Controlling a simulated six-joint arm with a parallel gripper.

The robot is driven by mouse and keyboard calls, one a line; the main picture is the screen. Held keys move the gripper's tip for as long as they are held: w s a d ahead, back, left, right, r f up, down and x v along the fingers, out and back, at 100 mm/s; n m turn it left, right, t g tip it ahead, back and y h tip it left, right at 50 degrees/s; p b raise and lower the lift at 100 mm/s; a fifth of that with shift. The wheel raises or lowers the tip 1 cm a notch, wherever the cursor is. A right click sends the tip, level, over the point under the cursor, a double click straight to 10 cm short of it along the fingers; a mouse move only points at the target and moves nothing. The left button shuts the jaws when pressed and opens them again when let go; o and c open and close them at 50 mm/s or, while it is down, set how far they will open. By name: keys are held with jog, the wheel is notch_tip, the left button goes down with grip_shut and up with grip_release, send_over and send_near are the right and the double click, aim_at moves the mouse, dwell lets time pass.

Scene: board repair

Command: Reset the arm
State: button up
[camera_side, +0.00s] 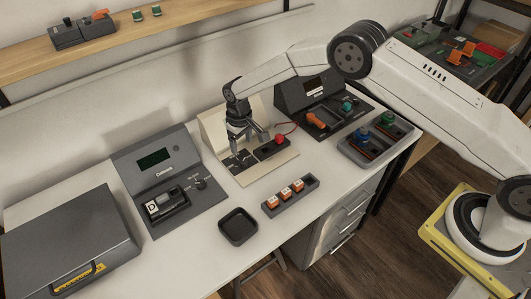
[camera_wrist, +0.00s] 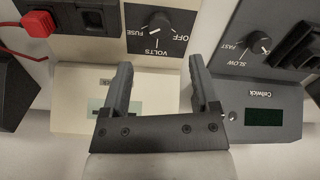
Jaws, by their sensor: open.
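My gripper (camera_side: 247,147) hangs over the cream-coloured tester (camera_side: 253,175) in the middle of the desk, fingers pointing down. In the wrist view my gripper (camera_wrist: 160,90) has its two fingers apart with nothing between them. Below the fingers the cream tester (camera_wrist: 150,60) shows a small display and a knob (camera_wrist: 159,24) marked VOLTS, FUSE and OFF. A red part (camera_side: 279,139) sits at the tester's right side, and it also shows at the upper left of the wrist view (camera_wrist: 37,24). I cannot tell whether the fingers touch the tester.
A dark grey Celwick unit (camera_side: 160,165) stands left, a dark station with an orange part (camera_side: 318,120) right. A bin with coloured parts (camera_side: 375,140) is right.

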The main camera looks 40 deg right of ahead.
jog(key=shift+r, duration=0.15)
jog(key=shift+s+d+r, duration=0.1)
jog(key=shift+d+r, duration=0.1)
jog(key=shift+r, duration=0.15)
jog(key=s+d+r+m+t, duration=0.1)
jog(key=s+d+r, duration=0.7)
jog(key=s+r, duration=0.3)
jog(key=s+d+r+m, duration=0.1)
jog(key=s+d+r, duration=0.1)
jog(key=s, duration=0.7)
jog(key=s+d+r+t, duration=0.1)
jog(key=s+d+r, duration=0.1)
jog(key=s, duration=0.6)
jog(key=shift+s+d+r+m+t, duration=0.3)
jog(key=shift+s+d+r+m, duration=0.1)
jog(key=shift+d, duration=0.15)
